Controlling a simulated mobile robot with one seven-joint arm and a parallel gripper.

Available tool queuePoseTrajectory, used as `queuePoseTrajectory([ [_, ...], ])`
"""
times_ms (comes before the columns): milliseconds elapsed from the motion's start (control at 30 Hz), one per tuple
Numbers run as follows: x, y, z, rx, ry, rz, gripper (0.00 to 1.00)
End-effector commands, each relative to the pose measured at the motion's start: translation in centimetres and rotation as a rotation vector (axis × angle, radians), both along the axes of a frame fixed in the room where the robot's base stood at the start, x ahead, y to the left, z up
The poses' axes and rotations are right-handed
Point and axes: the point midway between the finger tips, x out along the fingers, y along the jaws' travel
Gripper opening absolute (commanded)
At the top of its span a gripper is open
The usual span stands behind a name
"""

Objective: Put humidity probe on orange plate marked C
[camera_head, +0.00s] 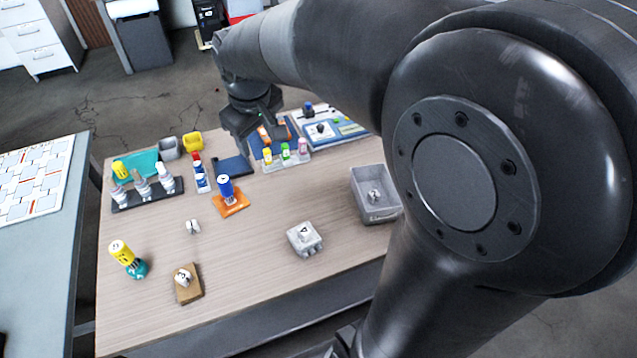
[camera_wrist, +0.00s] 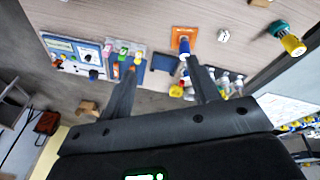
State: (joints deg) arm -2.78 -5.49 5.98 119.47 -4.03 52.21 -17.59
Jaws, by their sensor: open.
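An orange plate (camera_head: 238,208) lies on the table left of centre, and a blue-topped cylinder (camera_head: 225,186) stands upright on it. In the wrist view the same orange plate (camera_wrist: 184,33) is at the top, with the cylinder (camera_wrist: 184,53) overlapping it. I cannot read a letter on the plate. No label picks out the humidity probe; I cannot tell which piece it is. My gripper (camera_head: 254,138) hangs over the back of the table, behind and right of the plate. In the wrist view my gripper (camera_wrist: 163,66) has its fingers apart with nothing between them.
A dark rack (camera_head: 148,194) with several bottles stands at the back left. A yellow-topped teal piece (camera_head: 128,258), brown block (camera_head: 188,290), grey block (camera_head: 304,238) and grey bin (camera_head: 377,210) are nearer the front. A small rack of vials (camera_head: 286,160) stands near my gripper. The table's middle is mostly clear.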

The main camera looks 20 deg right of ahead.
Motion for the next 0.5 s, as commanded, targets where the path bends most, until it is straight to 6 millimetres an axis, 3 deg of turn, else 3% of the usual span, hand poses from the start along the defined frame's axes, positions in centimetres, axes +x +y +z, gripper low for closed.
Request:
queuePoseTrajectory([
  [233,-7.7,-2.8,3.0,0.061,-0.104,-0.186,0.55],
  [500,-15.2,-4.8,3.2,0.151,-0.201,-0.367,0.55],
])
